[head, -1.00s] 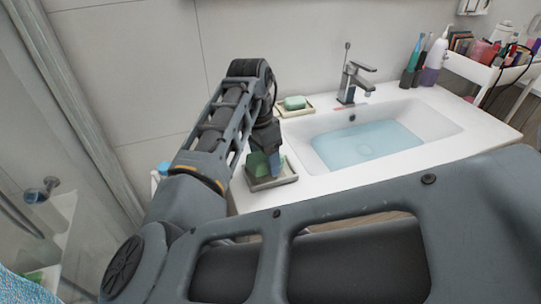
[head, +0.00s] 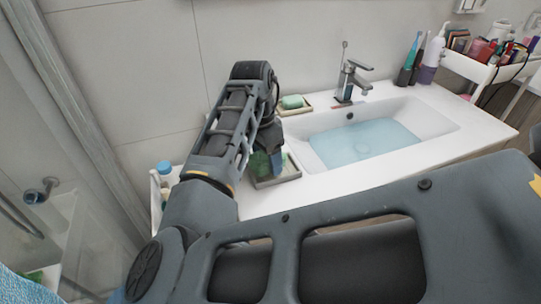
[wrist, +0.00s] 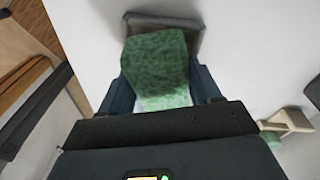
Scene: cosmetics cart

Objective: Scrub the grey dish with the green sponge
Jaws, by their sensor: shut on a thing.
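The grey dish (head: 290,174) sits on the white counter near its left front edge. It is a shallow square dish, and its far part also shows in the wrist view (wrist: 190,30). The green sponge (head: 259,163) is a mottled block; in the wrist view (wrist: 155,62) it lies between the two fingers and overlaps the dish. My gripper (head: 272,158) is shut on the sponge, at the dish. In the wrist view its fingers (wrist: 160,92) flank the sponge. The sponge's underside is hidden, so I cannot tell whether it touches the dish.
A basin with water (head: 365,141) lies to the right, with a tap (head: 350,78) behind it. A green soap bar (head: 291,101) rests on a small tray behind the dish. Bottles (head: 433,55) stand at the back right. My arm crosses the foreground.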

